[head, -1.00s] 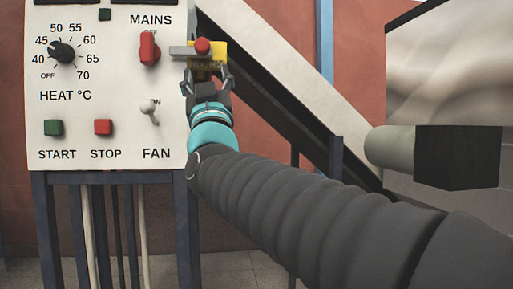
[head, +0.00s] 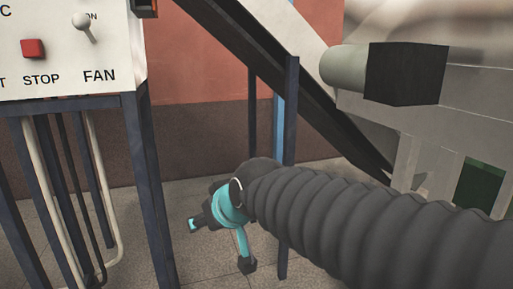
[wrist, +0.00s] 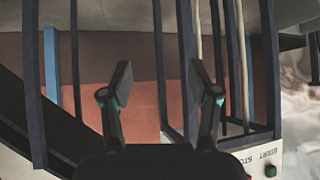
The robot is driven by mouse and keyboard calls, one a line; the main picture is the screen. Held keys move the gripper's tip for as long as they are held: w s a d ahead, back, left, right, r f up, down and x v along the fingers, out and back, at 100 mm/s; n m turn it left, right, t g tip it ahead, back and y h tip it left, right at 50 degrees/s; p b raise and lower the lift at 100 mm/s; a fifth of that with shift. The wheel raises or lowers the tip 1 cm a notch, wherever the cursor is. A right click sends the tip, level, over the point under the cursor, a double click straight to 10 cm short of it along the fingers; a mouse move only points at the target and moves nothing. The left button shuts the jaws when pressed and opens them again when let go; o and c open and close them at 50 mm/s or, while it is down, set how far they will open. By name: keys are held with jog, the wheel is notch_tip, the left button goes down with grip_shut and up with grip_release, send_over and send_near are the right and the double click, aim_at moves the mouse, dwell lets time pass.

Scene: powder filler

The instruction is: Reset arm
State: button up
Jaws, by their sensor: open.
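My gripper (head: 220,246) is at the end of my arm, low over the floor and to the right of the control panel's legs in the head view. Its two fingers also show in the wrist view (wrist: 160,76), spread apart with nothing between them. The white control panel (head: 55,75) is at the upper left of the head view, with the red STOP button (head: 33,49) and the FAN switch (head: 84,26). The panel's edge (wrist: 292,158) appears upside down at the lower right of the wrist view.
Dark blue legs (head: 152,190) stand under the panel, with pale pipes (head: 97,175) between them. A dark post (head: 291,110) rises beside my arm. A grey cylinder with a black end block (head: 405,75) is at the upper right.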

jog(key=s+d+f+m+h, duration=0.2)
jog(key=s+d, duration=0.3)
jog(key=d, duration=0.3)
jog(key=s+d+f+m+g+h, duration=0.1)
jog(key=s+d+f+m, duration=0.1)
jog(key=s+d+f, duration=0.3)
jog(key=s+d+f+m+g+h, duration=0.1)
jog(key=s+d+f, duration=0.3)
jog(key=d, duration=0.7)
jog(key=shift+s+d+f+m+h, duration=0.2)
jog(key=shift+s+d+m+h, duration=0.2)
jog(key=shift+s+m+h, duration=0.3)
jog(key=shift+w, duration=0.1)
